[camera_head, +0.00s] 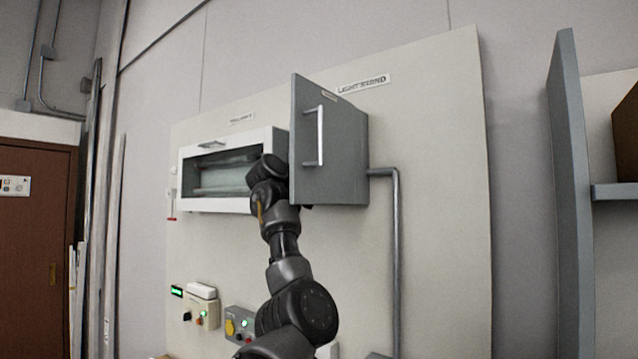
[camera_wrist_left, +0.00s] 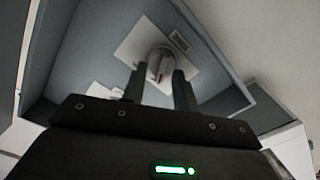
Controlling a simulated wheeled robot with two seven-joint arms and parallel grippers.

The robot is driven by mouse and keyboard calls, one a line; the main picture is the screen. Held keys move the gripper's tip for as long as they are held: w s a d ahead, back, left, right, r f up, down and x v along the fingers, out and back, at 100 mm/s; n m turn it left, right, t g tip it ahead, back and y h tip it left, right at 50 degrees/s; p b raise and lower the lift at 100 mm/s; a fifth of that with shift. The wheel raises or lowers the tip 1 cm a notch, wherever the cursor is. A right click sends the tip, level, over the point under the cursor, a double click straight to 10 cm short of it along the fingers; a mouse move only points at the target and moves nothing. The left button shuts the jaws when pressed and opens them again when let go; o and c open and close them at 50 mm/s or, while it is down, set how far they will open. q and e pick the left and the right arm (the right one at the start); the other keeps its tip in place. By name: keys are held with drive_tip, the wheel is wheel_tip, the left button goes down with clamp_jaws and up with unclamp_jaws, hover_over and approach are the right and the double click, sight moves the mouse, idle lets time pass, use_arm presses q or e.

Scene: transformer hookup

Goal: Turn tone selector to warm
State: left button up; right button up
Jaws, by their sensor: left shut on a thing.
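The tone selector appears as a light grey round knob (camera_wrist_left: 160,62) with a small red mark, on a white plate (camera_wrist_left: 136,40) inside a grey box. My left gripper (camera_wrist_left: 159,82) is shut on the knob, with one dark finger on each side of it. In the head view my left arm reaches up to the grey light-stand cabinet (camera_head: 346,160), and its gripper and the knob are hidden behind the cabinet door (camera_head: 304,178). The selector's setting is too small to read. My right gripper is not in view.
A white-framed case (camera_head: 228,206) with a glass front is left of the cabinet. A grey conduit (camera_head: 396,250) runs down at the right. Small control boxes (camera_head: 200,306) with green lights sit low on the panel. The cabinet's walls surround my left gripper closely.

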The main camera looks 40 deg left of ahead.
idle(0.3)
use_arm(q)
drive_tip(key=o, duration=1)
drive_tip(key=shift+c, duration=0.2)
drive_tip(key=shift+s+b, duration=0.25)
drive_tip(key=shift+b, duration=0.05)
drive_tip(key=s+d+b, duration=0.1)
drive_tip(key=s+b, duration=0.4)
drive_tip(key=s, duration=0.5)
drive_tip(key=shift+s, duration=0.15)
drive_tip(key=shift+d, duration=0.15)
